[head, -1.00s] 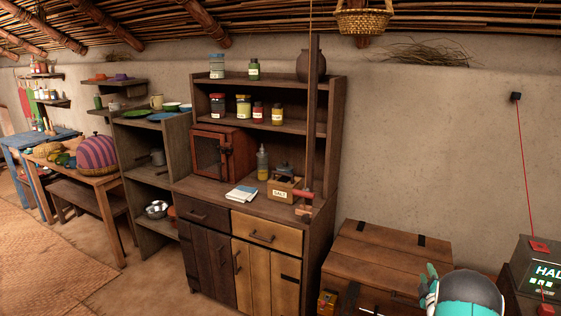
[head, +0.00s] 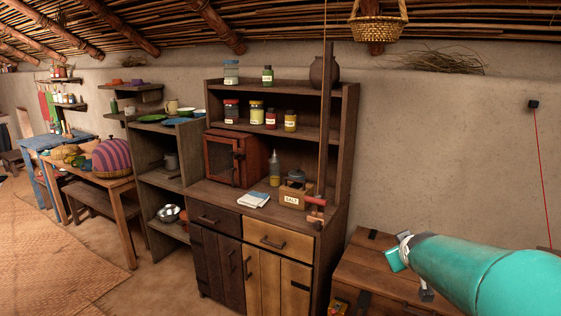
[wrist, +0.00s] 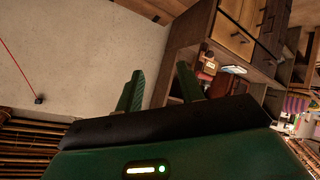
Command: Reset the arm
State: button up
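My gripper shows in the wrist view (wrist: 160,88), with its two green fingers spread apart and nothing visible between them. Behind the fingers are the plain wall and the edge of the cupboard, and the view is turned on its side. In the head view my teal arm reaches in from the lower right, in front of the wooden chest (head: 372,262). The fingers cannot be made out clearly in the head view.
A wooden cupboard (head: 275,212) holds jars, a SALT box (head: 292,196), a bottle (head: 275,168) and a folded cloth (head: 253,199). A basket (head: 378,28) hangs above. A table (head: 100,185) stands at the left. The woven floor mat (head: 50,265) is clear.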

jog(key=s+a+m+g+y, duration=0.1)
jog(key=s+a, duration=0.3)
jog(key=s, duration=0.5)
jog(key=s+a+m+g+y, duration=0.1)
jog(key=s+a+g, duration=0.1)
jog(key=s+a, duration=0.3)
jog(key=s+a+m+g, duration=0.1)
jog(key=s+a, duration=0.4)
jog(key=s, duration=0.8)
jog(key=shift+s+f+g+y, duration=0.15)
jog(key=shift+s+g+y, duration=0.05)
jog(key=shift+g+y, duration=0.2)
